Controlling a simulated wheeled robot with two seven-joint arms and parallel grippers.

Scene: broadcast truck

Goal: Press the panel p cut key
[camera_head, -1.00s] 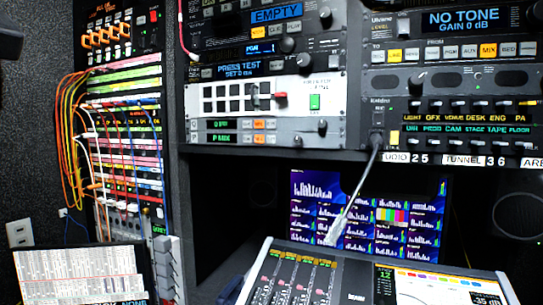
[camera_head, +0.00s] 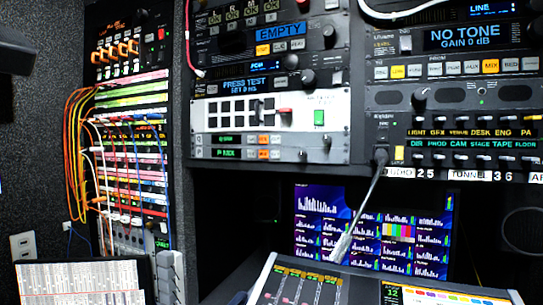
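A light grey panel (camera_head: 325,142) in the middle rack carries two narrow strips, one above the other. The lower strip has a small dark display with green text (camera_head: 225,153) starting with what looks like P. A row of small keys (camera_head: 264,154) sits right of that display, some lit orange. Their labels are too small to read, so I cannot tell which is the cut key. The upper strip has a similar display (camera_head: 226,138) and keys. Neither of my grippers is in view, and nothing covers the strips.
Above the strips is a white panel with black keys (camera_head: 245,114) and a green button (camera_head: 319,117). A gooseneck (camera_head: 366,199) rises in front of the monitor wall (camera_head: 322,215). A mixing console (camera_head: 350,288) stands below. Patch cables (camera_head: 75,150) hang at left.

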